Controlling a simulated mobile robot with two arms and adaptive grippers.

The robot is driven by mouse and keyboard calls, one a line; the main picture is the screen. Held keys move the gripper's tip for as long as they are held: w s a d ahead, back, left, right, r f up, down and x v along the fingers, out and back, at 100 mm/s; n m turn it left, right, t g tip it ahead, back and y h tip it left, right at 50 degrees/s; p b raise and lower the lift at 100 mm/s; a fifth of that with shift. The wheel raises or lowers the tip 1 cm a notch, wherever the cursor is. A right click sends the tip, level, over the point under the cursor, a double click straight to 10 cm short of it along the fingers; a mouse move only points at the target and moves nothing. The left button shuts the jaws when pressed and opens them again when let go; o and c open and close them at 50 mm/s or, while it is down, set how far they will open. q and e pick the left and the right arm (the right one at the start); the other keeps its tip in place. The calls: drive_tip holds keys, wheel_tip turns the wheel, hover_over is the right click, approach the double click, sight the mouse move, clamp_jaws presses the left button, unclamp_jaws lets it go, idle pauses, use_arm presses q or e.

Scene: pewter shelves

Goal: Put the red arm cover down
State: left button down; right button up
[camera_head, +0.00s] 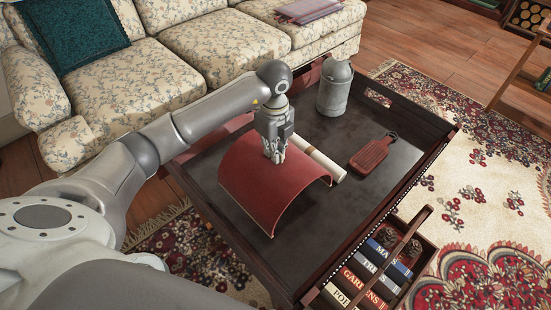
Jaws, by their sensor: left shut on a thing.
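The red arm cover (255,182) is a curved, arched sheet, at the middle of the dark tray-like table (225,225). Its arch faces up and its near edge looks close to the table top; I cannot tell whether it touches. My left gripper (274,157) points down from above and is shut on the cover's upper edge. The fingertips hide a small part of that edge. My right gripper is not in view.
A pale rolled paper (318,158) lies just right of the cover. A grey metal can (335,88) and a red paddle-shaped tag (371,156) stand or lie farther right. Books (365,280) sit in a crate at the near right. A floral sofa (130,80) lies behind.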

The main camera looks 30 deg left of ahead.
use_arm(q)
drive_tip(key=shift+w+f, duration=0.15)
wheel_tip(320, 180, down, 2)
drive_tip(key=shift+w+f+b, duration=0.1)
drive_tip(key=shift+f+b, duration=0.15)
drive_tip(key=shift+b, duration=0.3)
drive_tip(key=shift+f, duration=0.4)
drive_tip(key=shift+w, duration=0.1)
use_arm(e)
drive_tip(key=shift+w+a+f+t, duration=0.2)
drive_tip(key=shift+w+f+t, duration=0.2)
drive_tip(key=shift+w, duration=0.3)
use_arm(q)
drive_tip(key=shift+f, duration=0.1)
drive_tip(key=c, duration=1.6)
unclamp_jaws()
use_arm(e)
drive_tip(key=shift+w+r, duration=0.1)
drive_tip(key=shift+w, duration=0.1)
